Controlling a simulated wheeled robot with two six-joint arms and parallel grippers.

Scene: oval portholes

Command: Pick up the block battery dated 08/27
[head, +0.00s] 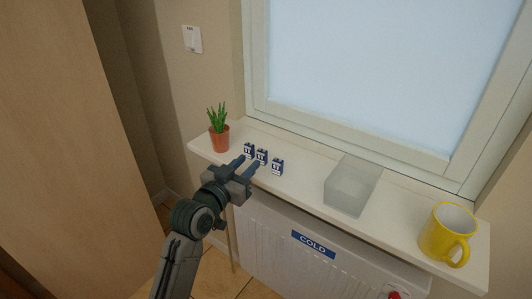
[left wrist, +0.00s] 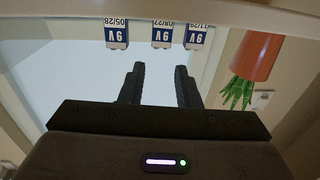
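Three small blue-and-white 9V block batteries stand in a row on the white windowsill (head: 308,185). In the upside-down left wrist view the middle battery (left wrist: 162,34) has a date beginning 08/, its last digit hard to read; it is also the middle one (head: 261,157) in the head view. The battery marked 05/28 (left wrist: 116,33) is the right one (head: 277,167) in the head view. The battery marked 11/29 (left wrist: 195,37) is the left one (head: 249,151). My left gripper (head: 248,163) is open and empty, just in front of the batteries, its fingers (left wrist: 160,78) pointing towards the middle one.
A potted plant (head: 219,138) stands left of the batteries. A clear box (head: 352,187) and a yellow mug (head: 446,236) stand to the right. The window (head: 365,80) rises behind the sill. A radiator (head: 275,235) with a COLD sign is below it.

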